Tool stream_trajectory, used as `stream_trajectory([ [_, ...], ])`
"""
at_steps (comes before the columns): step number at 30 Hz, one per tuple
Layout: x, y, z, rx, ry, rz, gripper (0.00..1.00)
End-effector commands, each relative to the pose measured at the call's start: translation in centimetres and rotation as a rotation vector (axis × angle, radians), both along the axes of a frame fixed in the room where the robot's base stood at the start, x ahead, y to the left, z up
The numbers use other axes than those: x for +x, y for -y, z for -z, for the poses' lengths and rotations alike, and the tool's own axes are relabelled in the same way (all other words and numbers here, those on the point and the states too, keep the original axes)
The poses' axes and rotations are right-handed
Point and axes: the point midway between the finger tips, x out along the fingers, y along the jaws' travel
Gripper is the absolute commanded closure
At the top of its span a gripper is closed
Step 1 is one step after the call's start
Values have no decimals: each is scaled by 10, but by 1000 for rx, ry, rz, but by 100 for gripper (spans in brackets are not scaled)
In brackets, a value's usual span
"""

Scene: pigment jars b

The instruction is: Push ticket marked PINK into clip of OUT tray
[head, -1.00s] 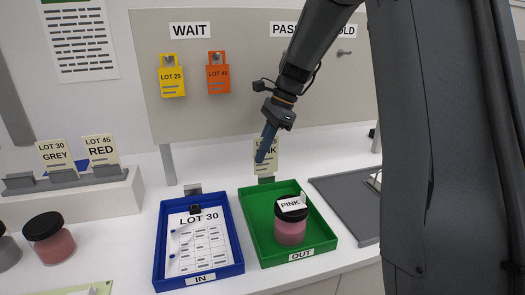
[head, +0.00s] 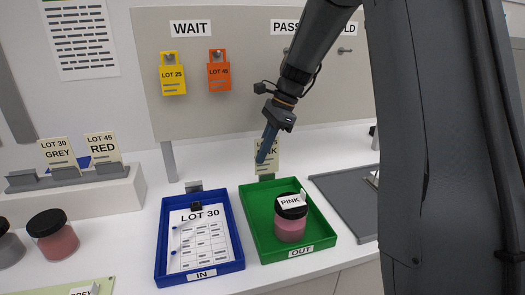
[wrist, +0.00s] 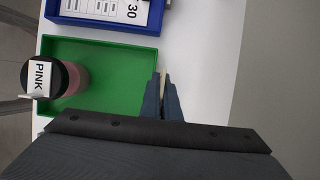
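The cream PINK ticket (head: 270,162) stands upright at the back edge of the green OUT tray (head: 255,228), directly above its small grey clip (head: 267,178). Whether its lower edge sits inside the clip or only at its top, I cannot tell. My gripper (head: 263,157) is shut on the ticket, and its blue fingers hide the ticket's left part and some lettering. In the wrist view the ticket (wrist: 166,78) shows as a thin pale edge between the fingers (wrist: 164,92). The clip is hidden there.
A pink jar (head: 291,226) with a black lid labelled PINK stands in the OUT tray. The blue IN tray (head: 163,238) with a LOT 30 sheet is to its left. A grey clipboard (head: 340,205) lies to the right. A ticket rack (head: 66,175) stands far left.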

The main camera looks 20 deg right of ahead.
Motion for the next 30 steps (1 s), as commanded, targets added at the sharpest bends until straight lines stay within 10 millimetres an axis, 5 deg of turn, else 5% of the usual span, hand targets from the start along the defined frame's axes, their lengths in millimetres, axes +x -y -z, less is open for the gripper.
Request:
stream_trajectory([
  [30,0,0,23,0,-1,0,100],
])
